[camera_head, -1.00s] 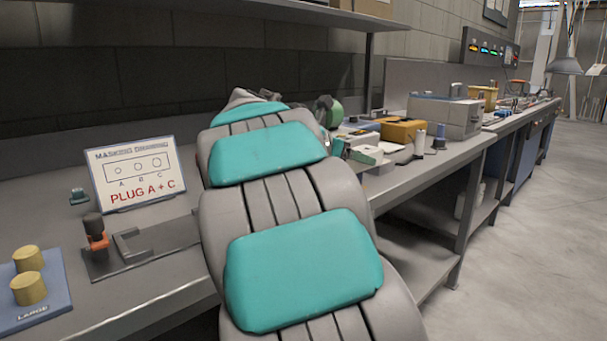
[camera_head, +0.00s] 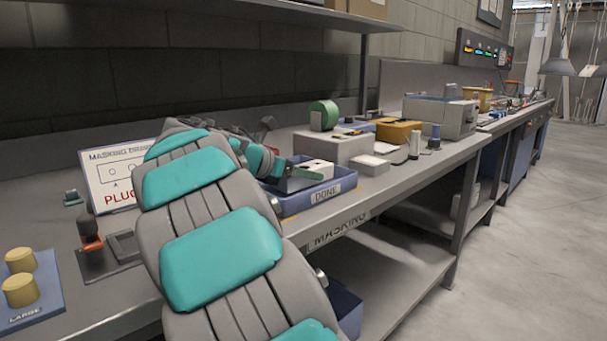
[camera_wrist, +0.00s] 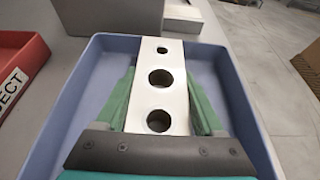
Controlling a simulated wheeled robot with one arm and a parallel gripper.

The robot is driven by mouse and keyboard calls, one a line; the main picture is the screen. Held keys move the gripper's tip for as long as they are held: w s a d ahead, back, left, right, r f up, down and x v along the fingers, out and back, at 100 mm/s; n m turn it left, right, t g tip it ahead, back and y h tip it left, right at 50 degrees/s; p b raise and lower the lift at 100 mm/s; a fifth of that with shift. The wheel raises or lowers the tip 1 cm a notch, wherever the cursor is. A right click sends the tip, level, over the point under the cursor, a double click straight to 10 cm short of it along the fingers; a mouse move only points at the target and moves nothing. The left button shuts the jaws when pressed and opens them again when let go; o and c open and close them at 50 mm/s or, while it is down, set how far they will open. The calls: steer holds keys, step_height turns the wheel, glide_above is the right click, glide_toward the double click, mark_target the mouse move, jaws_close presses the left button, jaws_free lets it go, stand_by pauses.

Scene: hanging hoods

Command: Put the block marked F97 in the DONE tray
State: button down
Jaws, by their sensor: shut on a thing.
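A white block (camera_wrist: 162,92) with three holes of different sizes is held between the green fingers of my gripper (camera_wrist: 165,100). No marking F97 can be read on the sides that show. The blue DONE tray (camera_head: 300,204) stands at the bench's front edge. In the head view the block (camera_head: 312,168) is over this tray. In the wrist view the tray's rim (camera_wrist: 240,103) surrounds the block and fingers. I cannot tell whether the block touches the tray floor. My gripper also shows in the head view (camera_head: 297,174), partly hidden by my arm.
A red tray (camera_wrist: 22,50), its label partly cut off as "JECT", lies left of the blue tray in the wrist view. A grey box (camera_head: 335,147) with a green roll (camera_head: 324,115) stands behind the DONE tray. A drawing sign (camera_head: 107,178) stands at left.

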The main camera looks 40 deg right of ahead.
stand_by(0.3)
jaws_free()
steer(key=shift+f, duration=0.1)
steer(key=shift+a+r, duration=0.2)
steer(key=v, duration=1.1)
steer(key=shift+a, duration=0.3)
steer(key=shift+s, duration=0.15)
